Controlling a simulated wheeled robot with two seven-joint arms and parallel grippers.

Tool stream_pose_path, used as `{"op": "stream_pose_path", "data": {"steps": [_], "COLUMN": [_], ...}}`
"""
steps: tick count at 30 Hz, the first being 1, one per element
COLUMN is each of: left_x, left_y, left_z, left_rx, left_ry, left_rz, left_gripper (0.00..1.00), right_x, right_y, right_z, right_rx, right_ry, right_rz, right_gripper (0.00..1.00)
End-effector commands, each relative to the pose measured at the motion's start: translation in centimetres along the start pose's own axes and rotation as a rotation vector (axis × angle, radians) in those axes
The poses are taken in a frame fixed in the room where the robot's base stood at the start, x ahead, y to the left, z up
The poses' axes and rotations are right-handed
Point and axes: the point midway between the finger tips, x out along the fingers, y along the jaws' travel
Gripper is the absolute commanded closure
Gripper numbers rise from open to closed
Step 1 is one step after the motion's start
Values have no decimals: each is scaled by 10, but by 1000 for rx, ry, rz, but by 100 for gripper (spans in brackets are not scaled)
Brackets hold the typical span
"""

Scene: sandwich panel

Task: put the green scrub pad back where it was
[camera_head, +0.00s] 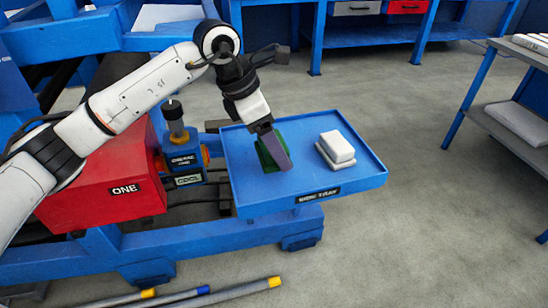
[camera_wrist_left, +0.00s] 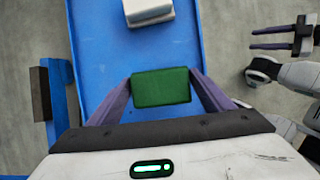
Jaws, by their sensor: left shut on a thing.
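The green scrub pad (camera_head: 263,157) is between the fingers of my left gripper (camera_head: 278,153), over the left part of the blue tray (camera_head: 345,185). In the left wrist view the pad (camera_wrist_left: 161,87) sits squarely between both purple fingers of the left gripper (camera_wrist_left: 160,90). I cannot tell whether the pad touches the tray floor. My right gripper (camera_wrist_left: 268,38) shows at the right of the left wrist view, its two dark fingers apart, with nothing between them.
A stack of white pads (camera_head: 336,148) lies on the tray, right of the green pad. A red box (camera_head: 105,180) marked ONE and a blue fixture (camera_head: 185,160) with a dark knob stand left of the tray. A grey shelf (camera_head: 510,100) stands far right.

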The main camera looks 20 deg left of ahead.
Motion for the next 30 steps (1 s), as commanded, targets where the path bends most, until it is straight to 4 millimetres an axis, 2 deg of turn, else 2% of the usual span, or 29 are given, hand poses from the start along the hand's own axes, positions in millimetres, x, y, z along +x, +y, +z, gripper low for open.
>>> {"op": "stream_pose_path", "data": {"steps": [9,20,21,23,30], "left_x": [34,39,38,38,38], "left_y": [0,0,0,0,0], "left_z": [-15,-17,-16,-16,-16], "left_rx": [1,1,1,1,1], "left_ry": [1,0,0,0,0], "left_rz": [-1,1,1,1,0], "left_gripper": [47,47,20,9,8], "right_x": [1,3,2,2,2], "right_y": [0,0,0,0,0], "right_z": [0,2,1,1,0], "right_rx": [1,2,2,2,2], "right_ry": [1,2,2,3,3], "right_rz": [-1,0,0,0,0], "right_gripper": [64,64,64,64,64]}}
